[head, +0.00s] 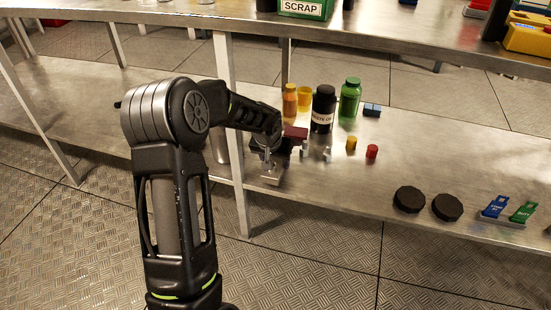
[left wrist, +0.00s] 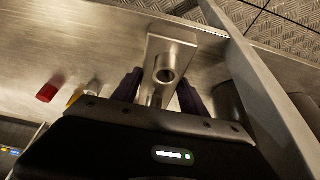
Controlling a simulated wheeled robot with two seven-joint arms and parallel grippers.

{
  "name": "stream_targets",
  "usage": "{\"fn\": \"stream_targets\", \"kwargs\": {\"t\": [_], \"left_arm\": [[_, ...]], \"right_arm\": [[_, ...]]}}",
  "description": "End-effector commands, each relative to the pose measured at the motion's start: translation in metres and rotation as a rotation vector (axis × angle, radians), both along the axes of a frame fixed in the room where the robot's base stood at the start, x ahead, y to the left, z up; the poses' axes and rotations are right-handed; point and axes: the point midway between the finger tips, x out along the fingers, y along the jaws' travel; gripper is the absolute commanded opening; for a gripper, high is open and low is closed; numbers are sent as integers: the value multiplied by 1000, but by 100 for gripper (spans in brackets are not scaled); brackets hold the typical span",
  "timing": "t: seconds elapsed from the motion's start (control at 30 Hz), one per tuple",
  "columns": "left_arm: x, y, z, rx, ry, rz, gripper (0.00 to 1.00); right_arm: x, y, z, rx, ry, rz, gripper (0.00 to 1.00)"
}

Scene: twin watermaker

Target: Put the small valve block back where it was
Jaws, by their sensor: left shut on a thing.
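The small valve block (head: 271,179) is a bare-metal piece at the front left of the lower shelf in the head view. In the left wrist view the valve block (left wrist: 180,46) shows a flat face with a round hole. My left gripper (head: 279,160) is shut on it, with a dark finger on either side in the left wrist view (left wrist: 160,88). Whether the block touches the shelf I cannot tell. My gripper and wrist hide part of it. My right gripper is in neither view.
The shelf (head: 330,185) has a leg (head: 236,150) close left of my gripper. Behind stand an orange bottle (head: 290,101), black bottle (head: 323,108) and green bottle (head: 350,98). Yellow (head: 351,143) and red (head: 372,152) pieces lie right, then black knobs (head: 409,200). The upper bench (head: 375,40) overhangs behind.

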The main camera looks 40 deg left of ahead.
Motion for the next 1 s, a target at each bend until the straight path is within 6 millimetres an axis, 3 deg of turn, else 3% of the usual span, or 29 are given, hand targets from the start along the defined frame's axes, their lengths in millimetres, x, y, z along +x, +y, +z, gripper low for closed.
{"fn": "stream_targets", "kwargs": {"t": [0.2, 0.67, 0.7, 1.0], "left_arm": [[2, 0, -30, 0, -5, 1, 0], [2, 0, -34, 0, -5, 1, 0], [0, 0, -37, -1, 1, 1, 52], [-1, 0, -37, -1, 2, 1, 72]], "right_arm": [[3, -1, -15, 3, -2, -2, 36], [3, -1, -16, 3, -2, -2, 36], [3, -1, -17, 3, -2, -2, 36], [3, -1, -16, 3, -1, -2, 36]]}}
